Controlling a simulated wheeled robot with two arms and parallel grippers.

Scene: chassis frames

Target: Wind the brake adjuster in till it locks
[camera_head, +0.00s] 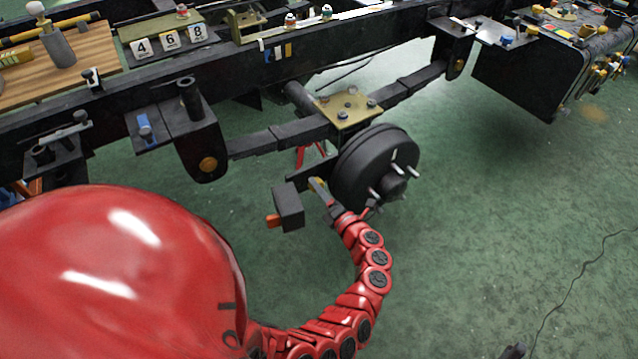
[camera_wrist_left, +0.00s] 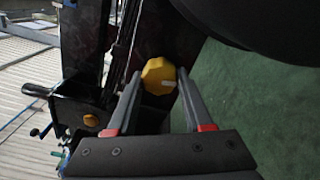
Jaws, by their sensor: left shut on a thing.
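The brake adjuster is a yellow faceted knob (camera_wrist_left: 158,76) with a short pale mark pointing right. It sits between the two fingertips of my left gripper (camera_wrist_left: 160,80) in the left wrist view. The gripper is shut on the knob. In the head view my left gripper (camera_head: 322,191) reaches in beside the inner side of the black brake drum (camera_head: 362,167), and only a little yellow shows there. Most of the knob is hidden in that view. My right gripper is not in view.
The black chassis rail (camera_head: 300,62) and leaf spring (camera_head: 262,143) lie above and behind my gripper. A dark block (camera_head: 288,206) with an orange end is close to its left. Wheel studs stick out of the drum. Green floor (camera_head: 480,220) to the right is mostly clear, with a cable.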

